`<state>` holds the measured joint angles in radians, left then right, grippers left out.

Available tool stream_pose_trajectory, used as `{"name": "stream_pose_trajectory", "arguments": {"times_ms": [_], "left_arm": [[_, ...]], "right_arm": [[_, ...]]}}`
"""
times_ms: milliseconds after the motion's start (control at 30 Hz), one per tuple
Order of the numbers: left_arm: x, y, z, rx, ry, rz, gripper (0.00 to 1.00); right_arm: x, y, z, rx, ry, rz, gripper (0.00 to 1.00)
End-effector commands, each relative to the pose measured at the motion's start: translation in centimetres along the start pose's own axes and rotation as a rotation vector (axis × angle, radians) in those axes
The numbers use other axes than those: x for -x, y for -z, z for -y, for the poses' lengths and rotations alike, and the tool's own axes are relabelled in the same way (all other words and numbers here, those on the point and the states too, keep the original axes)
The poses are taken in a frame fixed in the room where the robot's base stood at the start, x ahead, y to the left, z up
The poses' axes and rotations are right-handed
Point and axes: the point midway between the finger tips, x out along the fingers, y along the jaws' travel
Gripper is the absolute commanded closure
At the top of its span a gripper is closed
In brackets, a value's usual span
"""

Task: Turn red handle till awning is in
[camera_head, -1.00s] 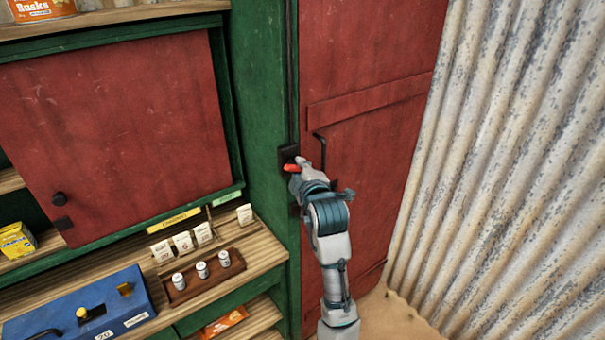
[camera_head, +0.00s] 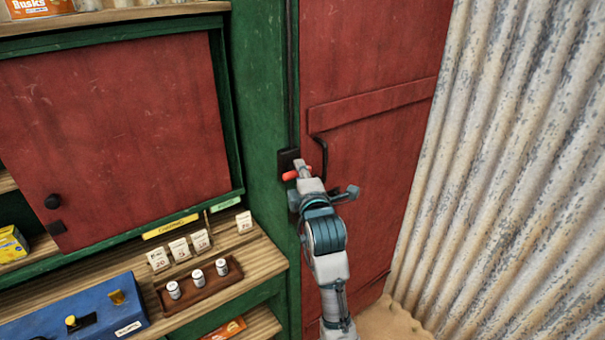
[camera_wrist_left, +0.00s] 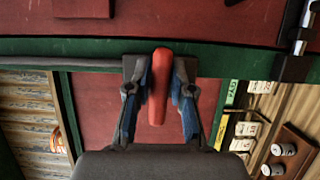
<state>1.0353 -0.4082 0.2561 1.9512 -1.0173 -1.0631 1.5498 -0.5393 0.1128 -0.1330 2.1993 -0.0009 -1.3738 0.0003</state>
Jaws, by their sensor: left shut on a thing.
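The red handle (camera_head: 290,175) sits at a dark mount (camera_head: 288,159) on the green post, left of the red door. In the left wrist view the red handle (camera_wrist_left: 158,88) lies between the two fingers of my left gripper (camera_wrist_left: 160,95), which is shut on it. In the head view my left gripper (camera_head: 303,172) is at the handle and hides part of it. The awning is not in view. My right gripper is not in view.
A red door (camera_head: 375,160) with a dark pull handle (camera_head: 320,150) stands behind my arm. Corrugated metal (camera_head: 500,170) closes off the right. On the left, a shelf holds a small wooden tray (camera_head: 205,293), cards and a blue box (camera_head: 70,310).

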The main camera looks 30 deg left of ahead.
Motion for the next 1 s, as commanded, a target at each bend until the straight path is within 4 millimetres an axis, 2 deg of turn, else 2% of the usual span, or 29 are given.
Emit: {"name": "stream_pose_trajectory", "arguments": {"times_ms": [233,267,300,333,633,733,867,1000], "left_arm": [[0.0,0.0,0.0,-0.001,0.000,-0.001,1.00],[0.0,0.0,0.0,-0.001,0.000,-0.001,0.71],[0.0,0.0,0.0,-0.001,0.000,-0.001,0.61],[0.0,0.0,0.0,-0.002,0.000,-0.001,0.56],[0.3,0.0,-0.1,-0.003,0.000,0.000,0.56],[1.1,0.0,-0.1,-0.003,-0.002,-0.001,0.56],[3.4,-0.1,0.1,-0.004,-0.001,0.001,0.56],[6.6,-0.1,0.1,-0.003,-0.001,0.000,0.56]], "right_arm": [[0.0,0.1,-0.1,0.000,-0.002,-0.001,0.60],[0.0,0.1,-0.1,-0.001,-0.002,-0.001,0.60],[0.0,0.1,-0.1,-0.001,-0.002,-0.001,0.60],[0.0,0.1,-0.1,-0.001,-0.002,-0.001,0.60],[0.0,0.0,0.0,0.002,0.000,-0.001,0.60],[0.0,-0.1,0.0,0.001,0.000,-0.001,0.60],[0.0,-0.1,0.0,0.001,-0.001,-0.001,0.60],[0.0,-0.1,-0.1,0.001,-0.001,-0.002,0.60]]}}
